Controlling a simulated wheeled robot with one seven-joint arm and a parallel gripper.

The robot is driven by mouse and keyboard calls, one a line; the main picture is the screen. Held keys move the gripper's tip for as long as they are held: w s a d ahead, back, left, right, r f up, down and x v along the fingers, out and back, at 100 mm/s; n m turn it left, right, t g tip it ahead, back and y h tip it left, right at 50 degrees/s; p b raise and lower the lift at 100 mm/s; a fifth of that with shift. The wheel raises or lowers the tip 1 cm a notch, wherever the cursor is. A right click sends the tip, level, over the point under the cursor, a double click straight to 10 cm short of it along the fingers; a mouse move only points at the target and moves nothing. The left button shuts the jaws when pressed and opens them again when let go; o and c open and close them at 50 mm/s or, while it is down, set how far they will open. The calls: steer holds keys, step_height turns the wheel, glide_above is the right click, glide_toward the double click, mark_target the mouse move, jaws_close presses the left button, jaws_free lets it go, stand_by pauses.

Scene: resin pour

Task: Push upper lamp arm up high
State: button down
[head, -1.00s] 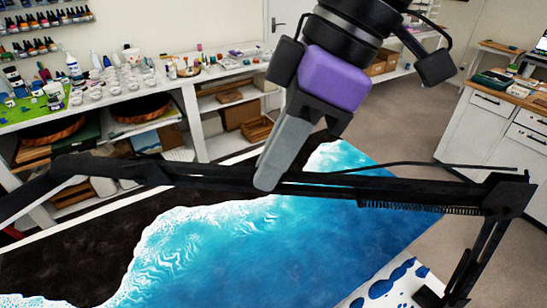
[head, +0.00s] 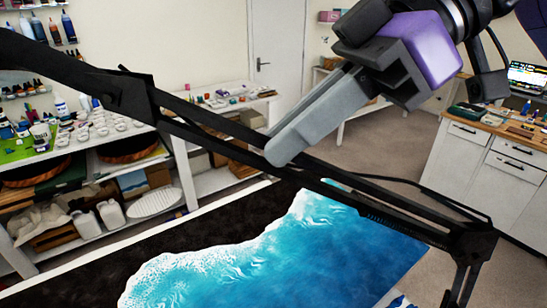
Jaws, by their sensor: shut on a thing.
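The black upper lamp arm (head: 370,207) runs from a joint at lower right up to the upper left, so it is tilted with its left end high. It is made of parallel bars with a spring near the right joint. My gripper (head: 282,148), with grey fingers and a purple body, comes in from the upper right and is shut on the upper lamp arm near its middle. The lower lamp arm (head: 466,270) goes down from the right joint. The lamp's head is out of view past the left edge.
Below lies a table with a blue and white wave resin piece (head: 270,260). A white shelf unit (head: 180,155) with cups and bottles stands at the back left. A white cabinet (head: 470,165) stands at the right. Open floor (head: 385,150) lies between them.

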steer(key=shift+d+r+y, duration=0.5)
steer(key=shift+d+r, duration=0.35)
steer(key=shift+r, duration=0.25)
steer(key=c, duration=1.5)
jaws_free()
steer(key=shift+o, duration=0.2)
steer(key=b+v, duration=0.1)
steer(key=v, duration=0.6)
steer(key=shift+d+r+b, duration=0.25)
steer(key=shift+r+b, duration=0.05)
steer(key=shift+b, duration=0.1)
